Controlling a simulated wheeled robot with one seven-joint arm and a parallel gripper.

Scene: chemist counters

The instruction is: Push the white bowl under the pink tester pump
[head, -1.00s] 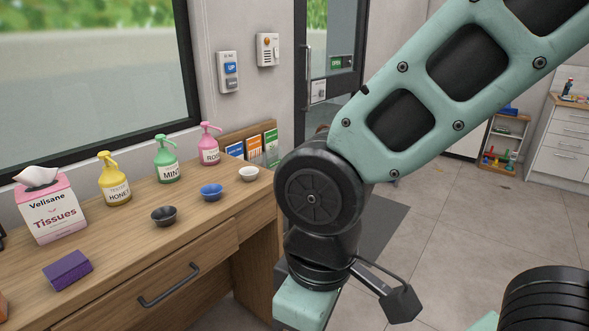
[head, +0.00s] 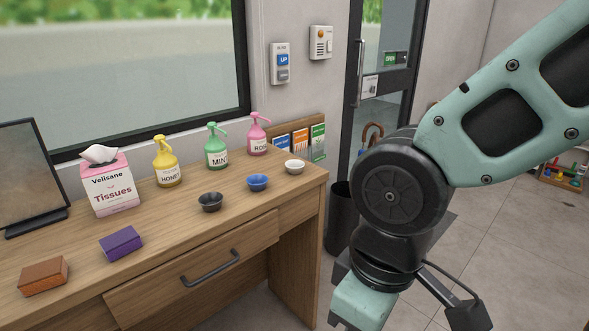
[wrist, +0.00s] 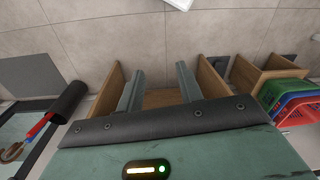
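The white bowl (head: 294,167) sits on the wooden counter near its right end. The pink tester pump (head: 257,136) stands upright behind it and to the left, against the wall. The bowl is in front of the pump, apart from it. In the wrist view my gripper (wrist: 157,82) has its two grey fingers wide apart with nothing between them. In the head view my arm is to the right of the counter, and the gripper's fingers are out of frame.
A blue bowl (head: 258,183) and a black bowl (head: 210,201) stand left of the white bowl. Green (head: 216,148) and yellow (head: 167,163) pumps stand along the wall. Leaflets (head: 300,141) stand behind the white bowl. A dark bin (head: 342,215) stands beyond the counter's right end.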

